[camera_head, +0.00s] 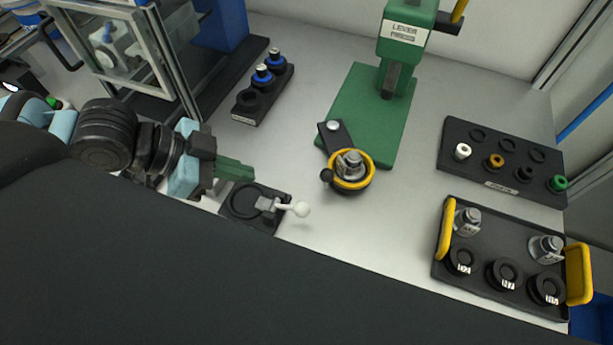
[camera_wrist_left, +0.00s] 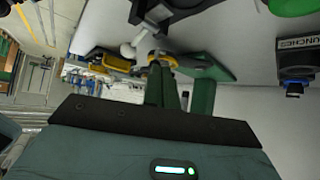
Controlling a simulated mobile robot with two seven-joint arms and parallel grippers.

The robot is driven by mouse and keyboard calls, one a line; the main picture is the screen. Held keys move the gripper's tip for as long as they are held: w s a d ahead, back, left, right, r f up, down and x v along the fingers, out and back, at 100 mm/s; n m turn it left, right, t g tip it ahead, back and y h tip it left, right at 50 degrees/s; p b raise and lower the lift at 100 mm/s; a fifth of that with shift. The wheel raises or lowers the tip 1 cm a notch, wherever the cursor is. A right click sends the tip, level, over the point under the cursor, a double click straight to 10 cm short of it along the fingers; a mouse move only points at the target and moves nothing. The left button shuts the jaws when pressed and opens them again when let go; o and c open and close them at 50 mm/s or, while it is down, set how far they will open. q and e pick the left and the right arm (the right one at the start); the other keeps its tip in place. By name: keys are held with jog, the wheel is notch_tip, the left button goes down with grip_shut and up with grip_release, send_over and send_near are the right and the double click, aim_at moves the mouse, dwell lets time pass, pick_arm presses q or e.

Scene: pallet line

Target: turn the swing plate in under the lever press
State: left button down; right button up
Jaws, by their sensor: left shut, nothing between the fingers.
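The green lever press (camera_head: 404,40) stands at the back on a green base plate (camera_head: 349,100). The swing plate (camera_head: 339,139) is a dark arm pivoted at the base's left edge. Its round end with a yellow ring (camera_head: 369,182) is swung out in front of the base, clear of the ram. A metal part (camera_head: 349,163) sits in the ring, and a black knob (camera_head: 326,175) sticks out at its left. My left gripper (camera_head: 250,172) is shut and empty, left of the knob and apart from it. Its green fingers (camera_wrist_left: 168,92) show in the left wrist view. My right gripper is not in view.
A black clamp fixture (camera_head: 238,213) with a white ball handle (camera_head: 302,209) is just below my left gripper. A black block with blue-collared punches (camera_head: 247,119) stands behind. At the right are a peg rack (camera_head: 500,187) and a yellow-handled tray (camera_head: 437,270). The table between is clear.

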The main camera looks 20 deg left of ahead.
pick_arm(q)
jog(key=b+x, duration=0.1)
jog(key=x, duration=0.3)
jog(key=shift+f+b, duration=0.15)
jog(key=shift+b, duration=0.25)
jog(key=x, duration=0.5)
jog(key=shift+w+d+f, duration=0.1)
jog(key=shift+w+d, duration=0.1)
jog(key=shift+d, duration=0.05)
jog(key=shift+w+d, duration=0.55)
jog(key=shift+d, duration=0.3)
jog(key=shift+w+d+f, duration=0.1)
jog(key=shift+w+d, duration=0.45)
jog(key=shift+d, duration=0.35)
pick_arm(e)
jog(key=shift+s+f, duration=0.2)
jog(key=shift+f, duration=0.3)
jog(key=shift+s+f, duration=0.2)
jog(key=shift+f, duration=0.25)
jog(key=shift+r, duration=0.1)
